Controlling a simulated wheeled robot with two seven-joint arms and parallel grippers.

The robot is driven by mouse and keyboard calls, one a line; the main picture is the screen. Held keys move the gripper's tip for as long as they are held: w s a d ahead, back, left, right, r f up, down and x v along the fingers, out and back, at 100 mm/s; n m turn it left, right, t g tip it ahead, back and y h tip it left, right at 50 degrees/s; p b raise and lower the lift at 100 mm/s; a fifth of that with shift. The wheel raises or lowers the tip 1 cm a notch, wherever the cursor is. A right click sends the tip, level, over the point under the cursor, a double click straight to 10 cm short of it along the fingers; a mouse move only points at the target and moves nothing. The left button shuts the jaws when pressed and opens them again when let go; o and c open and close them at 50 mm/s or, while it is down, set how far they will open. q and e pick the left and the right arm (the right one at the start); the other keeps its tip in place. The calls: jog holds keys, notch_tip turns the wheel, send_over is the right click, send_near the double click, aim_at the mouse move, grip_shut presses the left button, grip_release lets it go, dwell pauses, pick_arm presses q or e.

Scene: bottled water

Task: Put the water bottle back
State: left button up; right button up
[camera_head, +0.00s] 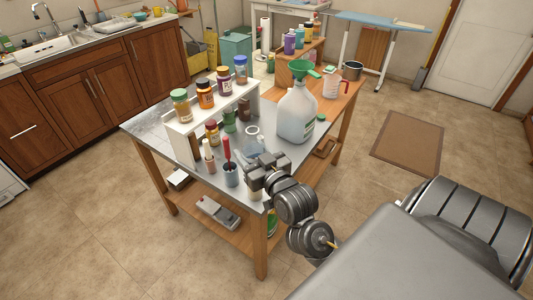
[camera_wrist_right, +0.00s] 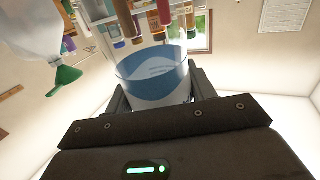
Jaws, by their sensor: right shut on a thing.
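The water bottle (camera_wrist_right: 155,75) is clear with a blue and white label, seen close up in the right wrist view. My right gripper (camera_wrist_right: 158,98) is shut on it, with one finger on each side. In the head view my right gripper (camera_head: 258,162) is over the near right part of the metal-topped table. The clear bottle (camera_head: 253,137) shows just behind it, partly hidden by the gripper. I cannot tell whether its base touches the table top. My left gripper is not in view.
A large jug (camera_head: 296,115) with a green funnel stands close right of the bottle. A white shelf (camera_head: 180,126) with several jars stands to the left. A red-handled tool in a grey cup (camera_head: 231,176) is close to the gripper's left. The table's near edge is below my arm.

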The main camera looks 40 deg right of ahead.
jog(key=d+f+m+h+b, duration=0.1)
jog(key=d+m+h+b, duration=0.15)
jog(key=d, duration=0.75)
pick_arm(q)
jog(key=p, duration=0.3)
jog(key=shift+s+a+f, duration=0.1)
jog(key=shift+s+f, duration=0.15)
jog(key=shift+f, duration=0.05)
pick_arm(e)
jog(key=w+d+f, duration=0.3)
jog(key=w+f, duration=0.3)
jog(key=w+d+f, duration=0.3)
jog(key=w+f, duration=0.3)
jog(key=f, duration=0.1)
jog(key=shift+d, duration=0.3)
jog(key=shift+w+f+n+h, duration=0.1)
jog(key=shift+f+n+h, duration=0.05)
jog(key=shift+n+h, duration=0.1)
jog(key=shift+f, duration=0.15)
jog(key=o, duration=1.3)
